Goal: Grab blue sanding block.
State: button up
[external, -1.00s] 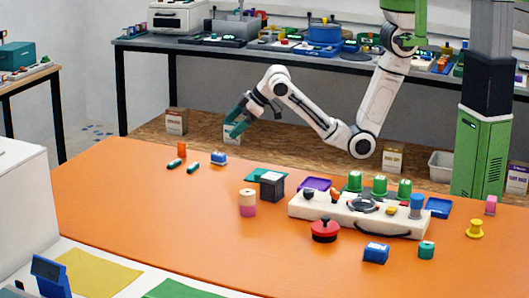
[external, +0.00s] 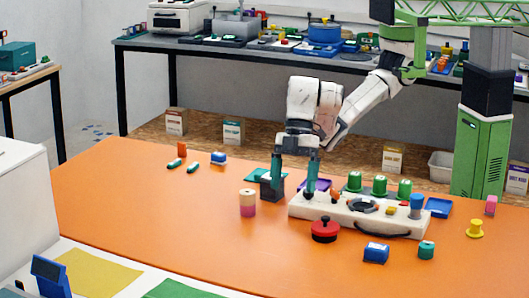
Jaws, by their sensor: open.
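A blue block with a pale top marking (external: 376,252) lies on the orange table near the front right. A smaller blue-and-white piece (external: 218,158) lies at the table's back left. I cannot tell for certain which one is the sanding block. My gripper (external: 293,188) points down with its two teal fingers spread apart, with nothing seen between them. It is over the middle of the table, left of and behind the front blue block. Its left finger overlaps the dark grey block (external: 269,193) in view, and its right finger overlaps the left end of the white panel.
The orange table's front left (external: 150,225) is clear.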

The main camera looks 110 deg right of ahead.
jog(key=s+a+f+n+g+h+b, duration=0.15)
jog(key=s+a+f, duration=0.25)
jog(key=s+a, duration=0.65)
jog(key=g+h+b, duration=0.1)
jog(key=h, duration=0.2)
send_near(377, 246)
jog(key=shift+s+d+m+y, duration=0.1)
jog(key=shift+d+m+y, duration=0.15)
jog(key=shift+d, duration=0.2)
notch_tip(377, 246, down, 5)
jog(key=shift+a+f+b, duration=0.1)
jog(key=shift+b, duration=0.45)
jog(key=shift+w+a+f+b, duration=0.15)
jog(key=shift+f+b, duration=0.25)
jog(key=shift+f, duration=0.95)
jog(key=shift+w+a+f+b, duration=0.1)
jog(key=shift+w+f+b, duration=0.2)
jog(key=shift+f, duration=1.05)
jog(key=shift+s, duration=0.1)
jog(key=c, duration=1)
jog(key=shift+r, duration=0.15)
jog(key=shift+c, duration=0.2)
